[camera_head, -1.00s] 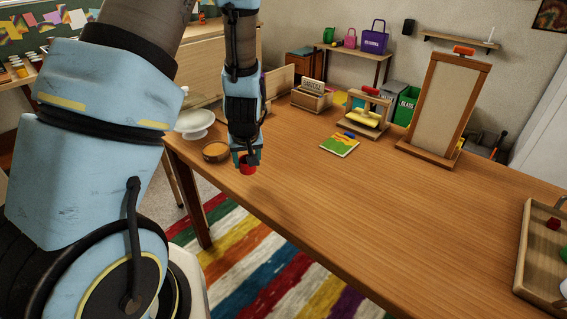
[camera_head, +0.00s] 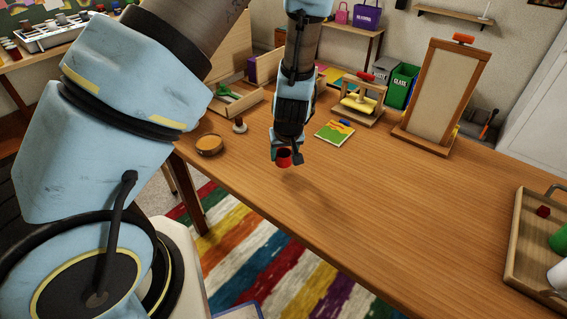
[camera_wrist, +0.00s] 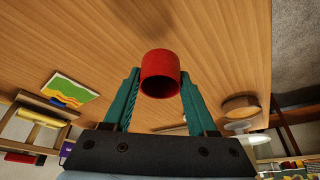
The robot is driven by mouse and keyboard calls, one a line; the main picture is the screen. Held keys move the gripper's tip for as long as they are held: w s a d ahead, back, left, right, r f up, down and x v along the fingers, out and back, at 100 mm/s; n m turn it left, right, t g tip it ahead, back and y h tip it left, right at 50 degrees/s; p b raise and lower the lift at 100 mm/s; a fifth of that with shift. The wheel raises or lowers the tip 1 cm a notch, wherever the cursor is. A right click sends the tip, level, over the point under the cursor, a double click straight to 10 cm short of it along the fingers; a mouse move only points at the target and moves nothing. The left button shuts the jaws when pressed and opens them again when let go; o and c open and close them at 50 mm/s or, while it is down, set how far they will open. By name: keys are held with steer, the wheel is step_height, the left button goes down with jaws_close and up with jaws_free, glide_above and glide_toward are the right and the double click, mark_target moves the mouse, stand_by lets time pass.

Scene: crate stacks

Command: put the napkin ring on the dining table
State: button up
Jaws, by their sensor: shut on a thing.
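The red napkin ring (camera_head: 284,157) is held between the fingertips of my gripper (camera_head: 287,156), above the wooden dining table (camera_head: 400,210). In the wrist view the napkin ring (camera_wrist: 160,74) is a short red tube with its open end showing, and a green finger of my gripper (camera_wrist: 160,95) is on each side of it. The ring appears apart from the table, with a faint shadow below and to the right in the head view.
A round wooden bowl (camera_head: 209,144) stands near the table's left edge. A wooden tray (camera_head: 518,243) is at the right. The table's middle is clear.

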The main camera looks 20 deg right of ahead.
mark_target(283, 164)
steer(key=shift+f+p, duration=0.35)
steer(key=shift+f, duration=1.6)
steer(key=shift+f, duration=0.15)
steer(key=o, duration=1.4)
steer(key=v, duration=1.2)
steer(key=shift+b, duration=0.3)
steer(key=shift+w+a+r, duration=0.1)
steer(key=shift+a+r, duration=0.05)
steer(key=shift+r, duration=0.1)
